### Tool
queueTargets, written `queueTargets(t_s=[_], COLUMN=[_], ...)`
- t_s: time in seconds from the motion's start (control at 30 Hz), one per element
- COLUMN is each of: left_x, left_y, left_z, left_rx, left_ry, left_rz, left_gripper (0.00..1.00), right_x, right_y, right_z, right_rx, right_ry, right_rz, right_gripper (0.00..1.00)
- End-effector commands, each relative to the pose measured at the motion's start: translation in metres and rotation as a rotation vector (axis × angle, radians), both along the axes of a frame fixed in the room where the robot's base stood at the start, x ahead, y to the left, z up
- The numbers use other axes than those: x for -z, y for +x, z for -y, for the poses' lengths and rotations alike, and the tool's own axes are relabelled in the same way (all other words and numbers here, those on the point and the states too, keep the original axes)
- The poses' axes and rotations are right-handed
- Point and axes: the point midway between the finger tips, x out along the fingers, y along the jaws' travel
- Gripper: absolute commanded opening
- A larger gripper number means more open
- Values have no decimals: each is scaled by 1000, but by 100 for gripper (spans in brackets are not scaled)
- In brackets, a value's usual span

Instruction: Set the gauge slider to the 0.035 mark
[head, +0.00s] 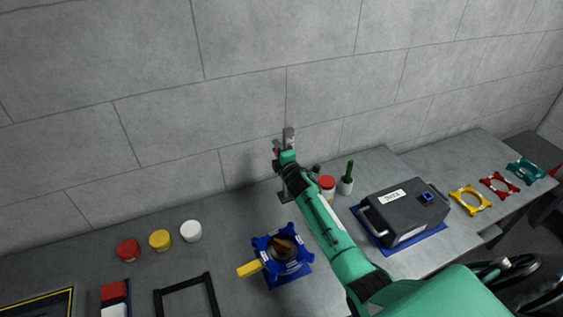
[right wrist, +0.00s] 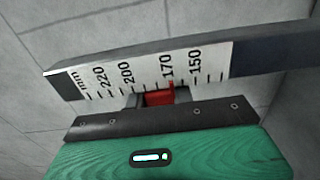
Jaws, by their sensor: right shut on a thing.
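The gauge is a grey upright (head: 289,138) standing at the back of the bench near the wall. In the right wrist view its white scale (right wrist: 205,66) carries mm figures 220, 200, 170 and 150; no 0.035 mark is readable. The red slider (right wrist: 160,94) sits at the scale's edge close to the 170 figure. My right gripper (head: 284,155) reaches the gauge and is shut on the red slider, with its dark fingers partly hiding it. The exact reading is unclear. My left gripper is out of view.
A blue fixture (head: 300,273) with a yellow handle (head: 250,269) sits left of my right arm. A red-lidded jar (head: 327,183), a green-handled brush pot (head: 347,184) and a dark case (head: 403,211) stand right. Red, yellow and white (head: 191,231) round pots stand left.

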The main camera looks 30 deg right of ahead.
Motion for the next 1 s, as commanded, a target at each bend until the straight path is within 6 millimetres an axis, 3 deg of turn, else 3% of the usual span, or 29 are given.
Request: queueTargets(t_s=[0.17,0.37,0.4,0.5,0.83,1.0], left_x=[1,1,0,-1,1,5], left_y=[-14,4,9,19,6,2], left_z=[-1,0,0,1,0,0], left_rx=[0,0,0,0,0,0], left_ry=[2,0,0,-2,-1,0], left_rz=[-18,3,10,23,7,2], left_gripper=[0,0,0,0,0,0], right_x=[-3,-2,-2,-2,-1,1], right_y=[4,4,4,4,2,-13], right_z=[0,0,0,0,0,0], right_rx=[-1,-1,-1,-1,0,0], right_ry=[-1,-1,-1,-1,-1,-3], right_rz=[-2,-3,-3,-3,-3,-3], right_gripper=[0,0,31,45,45,45])
